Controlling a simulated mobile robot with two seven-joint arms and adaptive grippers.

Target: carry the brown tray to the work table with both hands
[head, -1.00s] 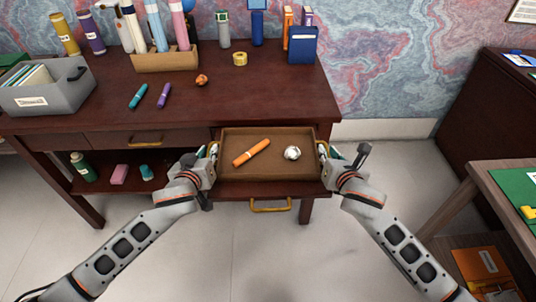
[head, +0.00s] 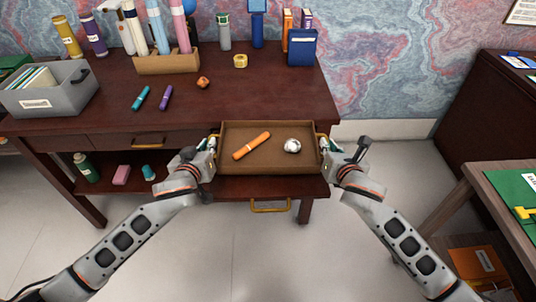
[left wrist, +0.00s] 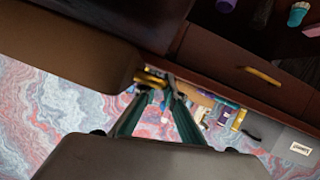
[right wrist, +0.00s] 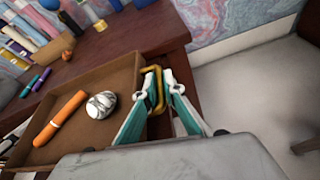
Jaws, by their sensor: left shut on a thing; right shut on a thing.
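The brown tray (head: 268,167) is level between my two grippers in the head view, in front of the dark desk and above its open drawer. It holds an orange marker (head: 251,146) and a silvery ball (head: 292,146). My left gripper (head: 212,143) is shut on the tray's left handle, and the left wrist view shows its fingers on the yellow handle (left wrist: 150,79). My right gripper (head: 324,142) is shut on the tray's right handle (right wrist: 152,90), which shows clearly in the right wrist view.
The dark desk (head: 110,110) carries a grey file box (head: 50,98), a pen holder (head: 165,65) and a blue box (head: 302,47). The open drawer (head: 268,187) has a yellow handle. At right stands a wooden table (head: 488,187) with a green folder (head: 515,190). Floor between is free.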

